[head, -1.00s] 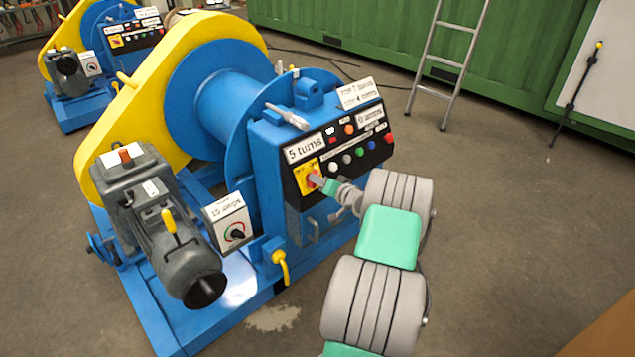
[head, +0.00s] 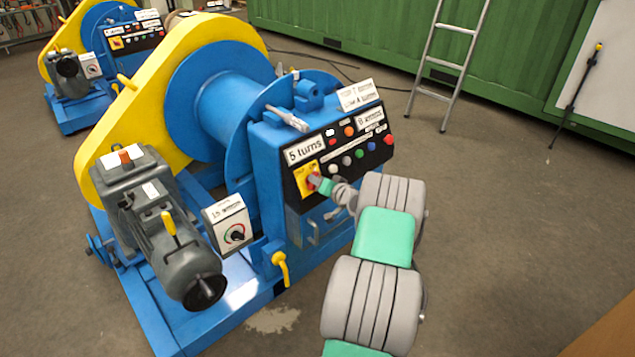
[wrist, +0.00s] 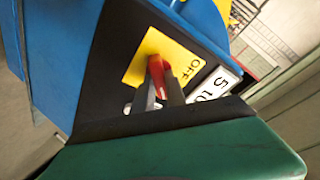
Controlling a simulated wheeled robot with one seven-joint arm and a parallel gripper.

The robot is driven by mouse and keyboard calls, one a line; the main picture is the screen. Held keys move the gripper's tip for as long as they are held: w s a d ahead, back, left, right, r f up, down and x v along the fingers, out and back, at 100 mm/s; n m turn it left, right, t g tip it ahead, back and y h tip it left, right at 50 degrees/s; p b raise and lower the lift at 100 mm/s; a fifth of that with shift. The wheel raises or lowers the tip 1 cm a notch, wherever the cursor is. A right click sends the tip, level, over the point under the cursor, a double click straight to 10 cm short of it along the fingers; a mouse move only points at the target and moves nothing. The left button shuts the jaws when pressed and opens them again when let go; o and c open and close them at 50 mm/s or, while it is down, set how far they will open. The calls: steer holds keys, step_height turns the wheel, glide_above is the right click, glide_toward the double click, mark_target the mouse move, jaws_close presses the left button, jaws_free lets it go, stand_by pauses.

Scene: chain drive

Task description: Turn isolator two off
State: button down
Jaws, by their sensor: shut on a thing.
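A rotary isolator with a red handle (wrist: 157,72) on a yellow plate (wrist: 140,66) sits on the black control panel of the near blue winch. It also shows in the head view as a yellow plate (head: 301,184). My gripper (wrist: 157,95) is shut on the red handle, with its grey fingers on either side. The word OFF is readable on the plate to the right of the handle in the wrist view. The fingers hide part of the handle. In the head view my gripper (head: 318,182) covers much of the handle. No isolator number is readable.
A "5 turns" label (head: 306,150) is just above the isolator. Several coloured buttons (head: 347,159) line the panel to its right. A small box with a black knob (head: 236,234) and a yellow lever (head: 281,267) are lower left. A similar winch (head: 80,110) stands behind.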

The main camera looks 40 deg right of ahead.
steer(key=shift+f+b, duration=0.2)
steer(key=shift+b, duration=0.4)
steer(key=n+y+b, duration=0.1)
steer(key=n+b, duration=0.5)
steer(key=b, duration=0.1)
steer(key=n+y+b, duration=0.2)
steer(key=n+b, duration=0.5)
steer(key=b, duration=0.1)
steer(key=n+y+b, duration=0.1)
steer(key=n+b, duration=0.6)
steer(key=b, duration=0.1)
steer(key=shift+r+y, duration=0.1)
steer(key=shift+y, duration=0.3)
steer(key=shift+n, duration=0.3)
steer(key=c, duration=1.4)
jaws_free()
steer(key=shift+o, duration=0.2)
steer(key=shift+r, duration=0.1)
steer(key=p+v, duration=0.2)
steer(key=v, duration=0.5)
steer(key=shift+s, duration=0.35)
